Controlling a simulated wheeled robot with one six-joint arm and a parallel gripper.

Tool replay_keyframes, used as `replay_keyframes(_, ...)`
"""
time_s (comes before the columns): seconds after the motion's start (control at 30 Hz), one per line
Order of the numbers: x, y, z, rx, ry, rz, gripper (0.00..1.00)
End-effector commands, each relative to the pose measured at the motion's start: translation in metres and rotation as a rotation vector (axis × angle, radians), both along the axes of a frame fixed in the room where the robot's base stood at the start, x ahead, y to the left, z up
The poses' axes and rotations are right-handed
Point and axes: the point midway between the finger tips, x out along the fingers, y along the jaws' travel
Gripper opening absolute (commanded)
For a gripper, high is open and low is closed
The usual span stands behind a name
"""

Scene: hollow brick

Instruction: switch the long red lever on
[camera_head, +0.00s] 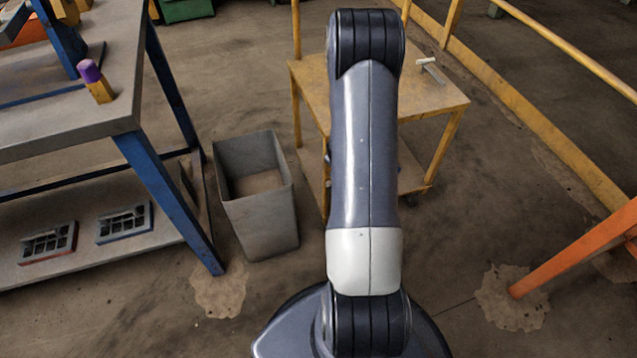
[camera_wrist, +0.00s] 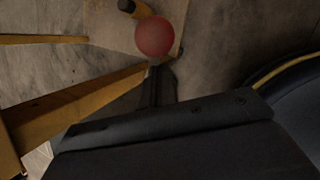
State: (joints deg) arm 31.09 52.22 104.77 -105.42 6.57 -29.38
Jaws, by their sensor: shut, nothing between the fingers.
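A round red knob (camera_wrist: 155,37) shows in the wrist view at the top centre. I take it for the end of the long red lever; its shaft is not clearly visible. A dark cylindrical end with a yellowish part (camera_wrist: 128,7) is just behind it to the upper left. My gripper (camera_wrist: 155,64) is shut and empty, its narrow dark fingertips just below the knob in the picture. I cannot tell whether they touch it. In the head view my arm covers the middle, and neither lever nor gripper shows there.
A yellow-framed table (camera_head: 446,96) stands behind my arm with a small pale T-shaped item (camera_head: 432,71) on it. A grey bin (camera_head: 262,222) is left of it. A blue-legged workbench (camera_head: 60,128) fills the left. An orange beam (camera_head: 570,255) is at right.

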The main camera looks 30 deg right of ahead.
Motion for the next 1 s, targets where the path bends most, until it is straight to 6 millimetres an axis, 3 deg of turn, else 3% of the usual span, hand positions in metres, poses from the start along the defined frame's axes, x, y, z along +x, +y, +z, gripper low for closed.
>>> replay_keyframes(0.5,-0.007,-0.029,-0.007,0.288,-0.07,-0.002,0.0)
replay_keyframes(1.0,-0.009,-0.039,-0.02,0.3,-0.075,0.0,0.0)
